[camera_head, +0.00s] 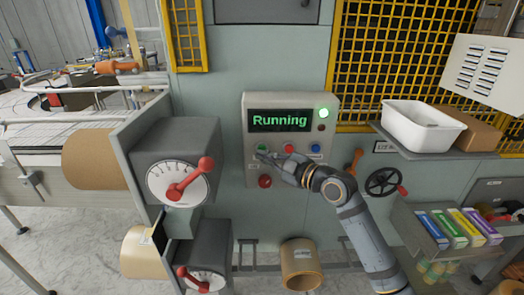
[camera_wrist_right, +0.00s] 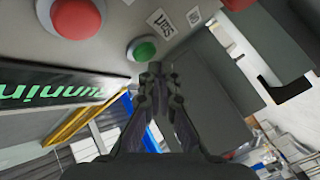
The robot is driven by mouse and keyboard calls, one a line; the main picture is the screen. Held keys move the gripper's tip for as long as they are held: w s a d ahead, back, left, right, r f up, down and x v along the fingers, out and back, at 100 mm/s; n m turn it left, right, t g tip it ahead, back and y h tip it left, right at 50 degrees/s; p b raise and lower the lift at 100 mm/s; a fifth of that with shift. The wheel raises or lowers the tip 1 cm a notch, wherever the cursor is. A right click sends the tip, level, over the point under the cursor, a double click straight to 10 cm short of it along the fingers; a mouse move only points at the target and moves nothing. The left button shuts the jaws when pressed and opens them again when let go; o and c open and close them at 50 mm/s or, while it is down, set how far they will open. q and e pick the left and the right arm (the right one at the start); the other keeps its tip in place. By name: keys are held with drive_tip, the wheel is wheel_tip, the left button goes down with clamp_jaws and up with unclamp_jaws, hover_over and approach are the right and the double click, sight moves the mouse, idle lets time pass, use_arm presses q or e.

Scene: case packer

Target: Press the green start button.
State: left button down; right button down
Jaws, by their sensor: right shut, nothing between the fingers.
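The green start button (camera_head: 262,149) is the leftmost in a row on the control panel (camera_head: 249,128), and it also shows as a green dome in the right wrist view (camera_wrist_right: 142,50). My right gripper (camera_head: 263,158) is shut and empty, its fingertips just below the green button. In the right wrist view the closed fingertips (camera_wrist_right: 155,68) are right beside the button's rim. I cannot tell whether they touch it. The display (camera_head: 280,120) reads "Running" in green, and a lamp (camera_head: 323,113) beside it glows green. My left gripper is not in view.
A red button (camera_head: 288,149) and a blue button (camera_head: 315,148) sit right of the green one. A larger red knob (camera_head: 265,181) is below. A grey dial box with a red lever (camera_head: 188,178) juts out on the left. A white bin (camera_head: 422,128) stands on a shelf at right.

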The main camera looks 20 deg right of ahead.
drive_tip(key=shift+s, duration=0.15)
drive_tip(key=s, duration=0.1)
drive_tip(key=s+a, duration=0.1)
drive_tip(key=s, duration=0.2)
drive_tip(key=shift+s+a+p, duration=0.25)
drive_tip(key=shift+s+p, duration=0.05)
drive_tip(key=shift+s, duration=0.1)
idle(0.6)
